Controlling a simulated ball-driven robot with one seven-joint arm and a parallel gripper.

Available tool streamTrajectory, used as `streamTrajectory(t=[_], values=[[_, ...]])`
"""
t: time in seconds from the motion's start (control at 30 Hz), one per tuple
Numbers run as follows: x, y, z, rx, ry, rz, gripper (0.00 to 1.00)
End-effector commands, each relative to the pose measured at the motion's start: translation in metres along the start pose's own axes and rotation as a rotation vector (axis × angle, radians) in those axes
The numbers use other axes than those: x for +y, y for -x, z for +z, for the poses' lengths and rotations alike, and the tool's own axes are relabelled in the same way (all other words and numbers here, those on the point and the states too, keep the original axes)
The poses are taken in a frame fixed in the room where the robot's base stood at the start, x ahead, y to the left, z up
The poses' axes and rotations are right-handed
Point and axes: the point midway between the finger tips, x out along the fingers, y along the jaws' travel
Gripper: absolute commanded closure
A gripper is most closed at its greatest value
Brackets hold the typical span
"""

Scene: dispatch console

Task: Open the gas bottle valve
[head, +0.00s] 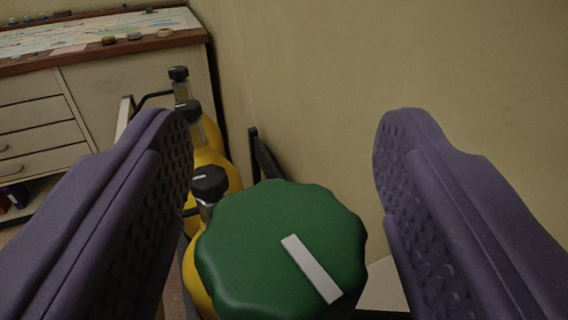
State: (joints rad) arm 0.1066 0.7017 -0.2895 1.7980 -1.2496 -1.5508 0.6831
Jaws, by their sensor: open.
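A green scalloped valve knob (250,235) with a white pointer bar fills the lower middle of the head view. The bar slants from upper left to lower right. The knob sits on a yellow gas bottle (196,284), mostly hidden beneath it. My gripper (285,145) is open, with one purple padded finger to the left of the knob and one to the right. There is a visible gap on the right side. The left finger's lower part is near the knob, and I cannot tell whether it touches.
Several more yellow bottles with black knobs (208,181) stand in a row behind, close to the left finger. A dark bracket (264,158) is by the beige wall (400,60). A drawer cabinet (110,95) with a map top stands at the back left.

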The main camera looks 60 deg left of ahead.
Motion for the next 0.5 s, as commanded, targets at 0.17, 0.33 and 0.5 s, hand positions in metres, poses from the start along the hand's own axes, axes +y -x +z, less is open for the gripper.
streamTrajectory(t=[0.17, 0.33, 0.5], values=[[0.001, 0.032, -0.003, -0.001, -0.002, 0.005, 0.37], [0.001, 0.06, -0.002, 0.001, -0.002, 0.003, 0.37], [0.0, 0.072, -0.001, 0.001, 0.0, 0.001, 0.37]])
